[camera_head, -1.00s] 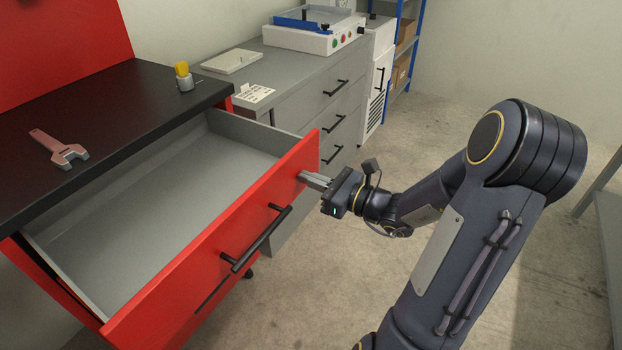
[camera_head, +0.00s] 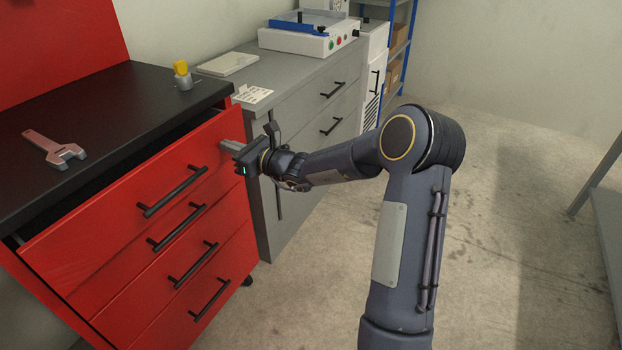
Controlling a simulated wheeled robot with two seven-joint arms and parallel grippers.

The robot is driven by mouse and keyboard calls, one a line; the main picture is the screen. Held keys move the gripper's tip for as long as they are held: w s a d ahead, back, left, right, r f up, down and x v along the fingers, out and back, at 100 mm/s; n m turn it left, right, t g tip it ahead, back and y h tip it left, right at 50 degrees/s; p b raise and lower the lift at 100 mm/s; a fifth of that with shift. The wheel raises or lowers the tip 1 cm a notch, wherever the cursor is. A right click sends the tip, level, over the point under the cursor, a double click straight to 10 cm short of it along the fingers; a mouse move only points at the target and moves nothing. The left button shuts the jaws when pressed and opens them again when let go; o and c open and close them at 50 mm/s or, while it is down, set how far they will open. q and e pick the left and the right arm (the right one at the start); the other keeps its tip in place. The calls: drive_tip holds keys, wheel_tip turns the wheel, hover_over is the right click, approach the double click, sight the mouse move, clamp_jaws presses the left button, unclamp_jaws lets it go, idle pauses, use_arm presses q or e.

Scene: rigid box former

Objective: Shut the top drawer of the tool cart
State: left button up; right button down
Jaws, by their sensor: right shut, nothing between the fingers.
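The red tool cart (camera_head: 158,312) stands at the left with a black top. Its top drawer (camera_head: 105,240) has a red front with a black bar handle (camera_head: 172,192). The drawer front stands a little out from the cart, and a narrow dark gap shows under the edge of the top. The drawer's inside is hidden. My right gripper (camera_head: 226,145) is shut and empty, its fingertips against the upper right part of the drawer front, above and right of the handle. My left gripper is out of view.
A grey cabinet (camera_head: 290,110) with a white device (camera_head: 308,38) stands beside the cart. Open floor (camera_head: 500,220) lies to the right.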

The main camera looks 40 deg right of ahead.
sight(216, 139)
drive_tip(key=x, duration=0.4)
drive_tip(key=shift+w+a, duration=0.15)
drive_tip(key=shift+w, duration=0.2)
drive_tip(key=shift+r, duration=0.35)
